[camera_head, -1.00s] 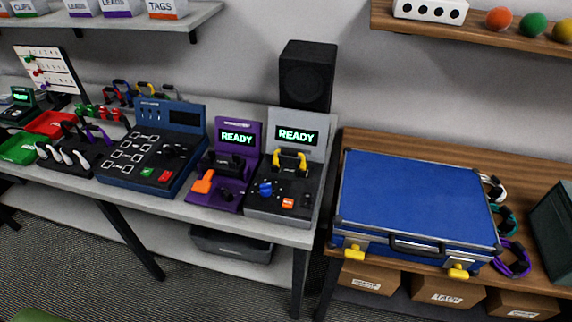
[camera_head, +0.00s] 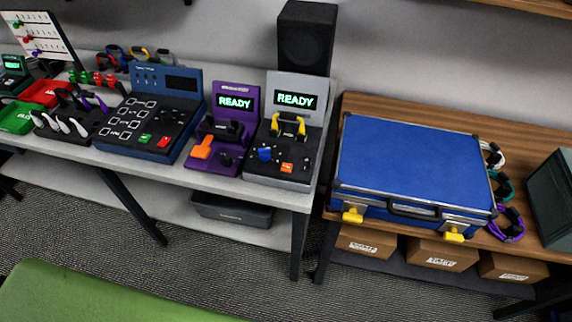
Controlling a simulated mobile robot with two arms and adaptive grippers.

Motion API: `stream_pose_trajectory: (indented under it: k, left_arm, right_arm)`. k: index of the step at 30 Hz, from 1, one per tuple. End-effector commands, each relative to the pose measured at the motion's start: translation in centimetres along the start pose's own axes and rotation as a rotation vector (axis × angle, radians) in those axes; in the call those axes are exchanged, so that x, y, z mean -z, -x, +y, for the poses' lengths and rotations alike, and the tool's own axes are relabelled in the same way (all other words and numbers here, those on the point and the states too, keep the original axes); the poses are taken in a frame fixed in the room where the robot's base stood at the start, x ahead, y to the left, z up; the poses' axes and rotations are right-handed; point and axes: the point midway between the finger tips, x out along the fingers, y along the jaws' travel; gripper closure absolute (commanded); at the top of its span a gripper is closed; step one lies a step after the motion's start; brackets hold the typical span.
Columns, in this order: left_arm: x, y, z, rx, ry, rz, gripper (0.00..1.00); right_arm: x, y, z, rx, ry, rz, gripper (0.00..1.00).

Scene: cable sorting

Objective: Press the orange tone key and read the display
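A grey tester (camera_head: 262,172) stands at the right end of the grey bench. A small orange key (camera_head: 287,167) sits low on its sloped panel, right of a blue knob (camera_head: 265,154). A yellow handle-like part (camera_head: 288,124) stands above them. Its upright display (camera_head: 296,99) reads READY in green. Left of it stands a purple tester (camera_head: 237,159) with an orange lever (camera_head: 202,148), and its display (camera_head: 235,102) also reads READY. Neither of my grippers is in view.
A closed blue case (camera_head: 415,165) with yellow latches lies on the wooden table at right. A black speaker (camera_head: 305,38) stands behind the grey tester. A blue panel device (camera_head: 150,120) and red and green trays (camera_head: 20,116) stand left. A green surface (camera_head: 90,295) fills the lower left.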

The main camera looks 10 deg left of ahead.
Motion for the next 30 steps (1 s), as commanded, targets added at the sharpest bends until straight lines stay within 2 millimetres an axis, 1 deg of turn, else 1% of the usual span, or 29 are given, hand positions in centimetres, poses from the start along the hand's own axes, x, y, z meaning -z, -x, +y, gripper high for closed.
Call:
stream_pose_trajectory:
  k: [1, 2, 3, 5, 6, 30]
  left_arm:
    - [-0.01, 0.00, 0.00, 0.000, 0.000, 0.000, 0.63]
    - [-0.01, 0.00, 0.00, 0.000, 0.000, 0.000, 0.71]
    - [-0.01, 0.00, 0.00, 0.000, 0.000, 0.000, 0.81]
    - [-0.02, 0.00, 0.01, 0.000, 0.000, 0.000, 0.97]
    - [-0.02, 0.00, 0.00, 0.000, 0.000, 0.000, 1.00]
    - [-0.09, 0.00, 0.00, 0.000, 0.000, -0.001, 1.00]
  right_arm:
    - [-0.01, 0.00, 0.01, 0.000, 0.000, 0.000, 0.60]
    - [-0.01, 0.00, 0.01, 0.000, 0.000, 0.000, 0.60]
    - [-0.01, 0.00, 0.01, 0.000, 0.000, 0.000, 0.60]
    - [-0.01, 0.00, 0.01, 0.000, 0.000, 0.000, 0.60]
    - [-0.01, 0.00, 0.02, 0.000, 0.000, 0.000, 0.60]
    - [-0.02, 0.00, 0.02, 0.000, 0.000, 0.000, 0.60]
